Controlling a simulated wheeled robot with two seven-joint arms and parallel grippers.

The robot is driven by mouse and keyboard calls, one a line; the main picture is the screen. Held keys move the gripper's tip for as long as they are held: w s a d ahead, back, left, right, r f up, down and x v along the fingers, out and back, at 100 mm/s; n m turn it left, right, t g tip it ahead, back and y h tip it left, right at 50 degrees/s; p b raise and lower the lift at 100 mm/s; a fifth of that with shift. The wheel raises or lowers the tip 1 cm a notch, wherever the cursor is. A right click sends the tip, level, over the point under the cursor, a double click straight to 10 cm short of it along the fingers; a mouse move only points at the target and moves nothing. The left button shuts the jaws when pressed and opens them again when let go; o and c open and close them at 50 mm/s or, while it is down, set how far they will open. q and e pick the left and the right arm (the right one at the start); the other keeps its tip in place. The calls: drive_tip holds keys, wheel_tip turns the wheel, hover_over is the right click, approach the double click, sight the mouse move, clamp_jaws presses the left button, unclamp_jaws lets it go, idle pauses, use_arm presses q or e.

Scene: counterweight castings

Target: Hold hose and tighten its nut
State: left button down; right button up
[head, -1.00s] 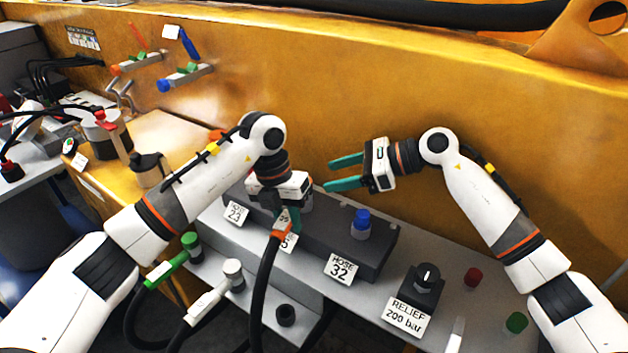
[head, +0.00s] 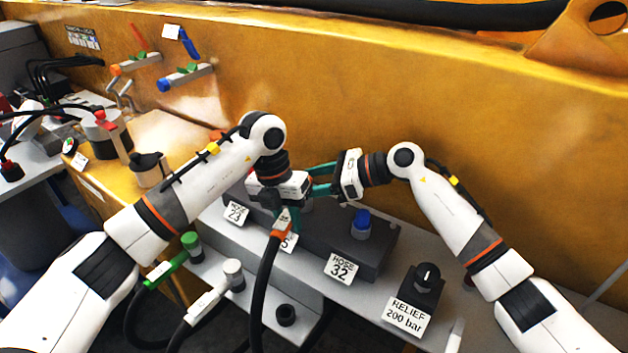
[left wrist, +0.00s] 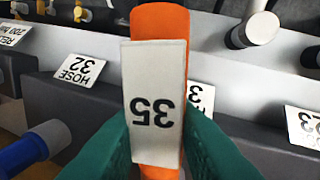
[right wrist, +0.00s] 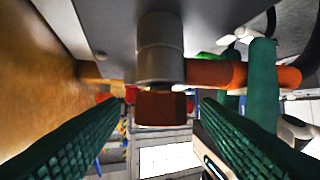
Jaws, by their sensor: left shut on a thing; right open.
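My left gripper (head: 285,205) is shut on the orange end of the black hose (head: 262,290), which hangs down in front of the grey block. In the left wrist view the orange hose end (left wrist: 160,22) sits between the teal fingers, with a white tag (left wrist: 155,100) marked 35 on it. My right gripper (head: 320,180) is open beside the left one. In the right wrist view its fingers (right wrist: 160,108) stand on either side of a red-brown hex nut (right wrist: 162,106), with a gap on both sides. The orange hose arm (right wrist: 215,73) runs right from the fitting to my left fingers.
A blue-capped port (head: 361,225) stands right of the grippers, above the HOSE 32 label (head: 340,268). The relief knob (head: 426,278) is farther right. Green (head: 190,243) and white (head: 233,272) hose ends rest at front left. The yellow wall (head: 420,110) rises behind.

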drive_tip(key=c, duration=1)
drive_tip(key=shift+s+m+t+h, duration=0.15)
drive_tip(key=shift+m+t+h, duration=0.35)
drive_tip(key=shift+m+t, duration=0.5)
drive_tip(key=shift+s+a+m+t+h, duration=0.15)
drive_tip(key=shift+m+t+h, duration=0.25)
drive_tip(key=shift+m+t, duration=0.25)
drive_tip(key=shift+s+m+t+h, duration=0.1)
drive_tip(key=shift+m+t+h, duration=0.3)
drive_tip(key=shift+m+t, duration=0.25)
drive_tip(key=o, duration=1)
drive_tip(key=shift+w, duration=0.1)
